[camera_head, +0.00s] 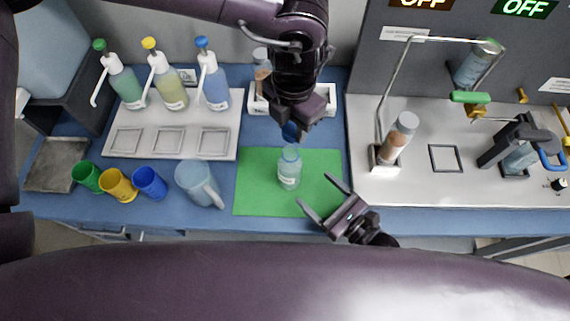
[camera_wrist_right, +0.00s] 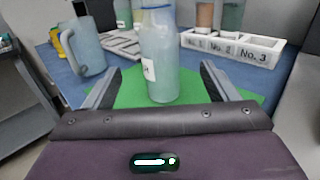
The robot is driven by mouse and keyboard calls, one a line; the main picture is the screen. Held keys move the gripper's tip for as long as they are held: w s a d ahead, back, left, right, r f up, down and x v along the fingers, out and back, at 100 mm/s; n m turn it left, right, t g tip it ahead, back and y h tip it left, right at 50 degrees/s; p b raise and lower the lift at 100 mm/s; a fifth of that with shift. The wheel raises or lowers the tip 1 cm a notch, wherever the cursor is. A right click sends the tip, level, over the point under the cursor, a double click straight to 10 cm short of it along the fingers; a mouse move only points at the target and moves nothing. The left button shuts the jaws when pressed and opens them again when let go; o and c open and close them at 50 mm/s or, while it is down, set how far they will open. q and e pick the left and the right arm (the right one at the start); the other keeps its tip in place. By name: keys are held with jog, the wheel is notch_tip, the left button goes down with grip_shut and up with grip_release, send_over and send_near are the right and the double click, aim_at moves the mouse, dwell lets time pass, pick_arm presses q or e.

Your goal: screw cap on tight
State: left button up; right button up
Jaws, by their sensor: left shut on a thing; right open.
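A translucent pale-blue bottle (camera_head: 289,172) with a white label stands upright on the green mat (camera_head: 258,190). My left gripper (camera_head: 295,122) points down over the bottle and is shut on a blue cap (camera_head: 291,132). The cap is just above the bottle's mouth; I cannot tell whether they touch. My right gripper (camera_head: 317,191) is open and empty at the mat's front right, its fingers pointing toward the bottle. In the right wrist view the bottle (camera_wrist_right: 160,65) appears between the two open fingers, with its top cut off.
A pitcher (camera_head: 198,182) and blue, yellow and green cups stand left of the mat. A white rack (camera_head: 328,105) is behind the mat. A metal platform (camera_head: 430,190) with a brown-filled bottle (camera_head: 398,140) is on the right.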

pick_arm(q)
jog(key=shift+s+d+r, duration=0.1)
jog(key=shift+s+d, duration=0.3)
pick_arm(e)
jog(key=shift+s+d+r, duration=0.1)
jog(key=shift+s+d, duration=0.2)
jog(key=shift+d, duration=0.05)
pick_arm(q)
jog(key=shift+w+a+f, duration=0.25)
jog(key=shift+w+a, duration=0.4)
jog(key=shift+a, duration=0.15)
pick_arm(e)
jog(key=x, duration=0.5)
jog(key=shift+a, duration=0.1)
pick_arm(q)
jog(key=shift+s+d, duration=0.15)
jog(key=shift+d, duration=0.05)
pick_arm(e)
jog(key=x, duration=0.8)
jog(key=shift+f, duration=0.2)
pick_arm(q)
jog(key=shift+d+r, duration=0.1)
jog(key=shift+s, duration=0.1)
pick_arm(e)
jog(key=c, duration=1.5)
pick_arm(q)
send_over(291, 154)
jog(key=shift+f, duration=2.5)
jog(key=shift+f, duration=0.1)
jog(key=shift+f, duration=0.8)
